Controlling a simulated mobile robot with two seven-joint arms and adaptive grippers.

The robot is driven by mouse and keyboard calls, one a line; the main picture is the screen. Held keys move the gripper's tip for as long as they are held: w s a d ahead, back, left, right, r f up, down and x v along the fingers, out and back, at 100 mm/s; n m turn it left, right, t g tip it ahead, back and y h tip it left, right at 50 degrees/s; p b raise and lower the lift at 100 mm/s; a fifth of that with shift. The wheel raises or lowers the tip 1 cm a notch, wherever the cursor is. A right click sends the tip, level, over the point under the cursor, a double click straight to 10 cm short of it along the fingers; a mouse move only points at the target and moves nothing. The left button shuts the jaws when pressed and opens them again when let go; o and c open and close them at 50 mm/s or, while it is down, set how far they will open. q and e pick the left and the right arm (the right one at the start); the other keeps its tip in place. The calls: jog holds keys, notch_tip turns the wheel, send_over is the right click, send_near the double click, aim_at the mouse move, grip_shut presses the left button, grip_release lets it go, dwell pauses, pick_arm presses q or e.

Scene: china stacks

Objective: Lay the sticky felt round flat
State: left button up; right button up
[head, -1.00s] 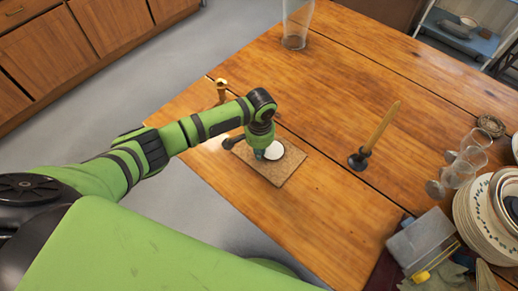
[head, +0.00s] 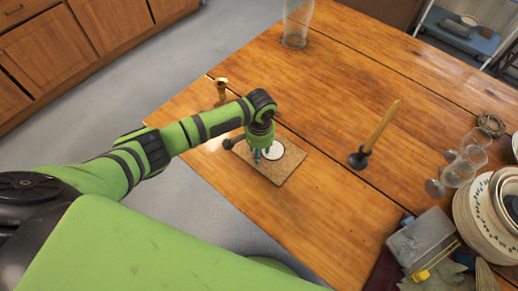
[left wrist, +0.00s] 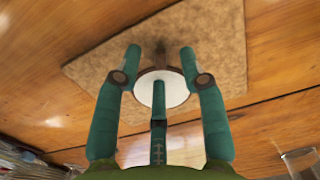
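The white felt round (head: 274,151) lies on a square tan cork mat (head: 290,166) near the table's corner. It looks flat in the head view. In the left wrist view the felt round (left wrist: 176,91) shows between the green fingers, over the cork mat (left wrist: 215,40), and is partly hidden by a finger. My left gripper (head: 257,155) is right above the round's left side, with its fingers pointing down. In the left wrist view the left gripper (left wrist: 160,68) has its fingers spread apart, with nothing clearly pinched. My right gripper is not in view.
A brass candlestick (head: 221,88) stands behind my arm. A dark holder with a tan candle (head: 383,125) stands right of the mat.

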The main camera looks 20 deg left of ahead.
pick_arm(q)
notch_tip(320, 180, up, 12)
dwell(0.6)
jog(key=shift+d, duration=0.1)
dwell(0.4)
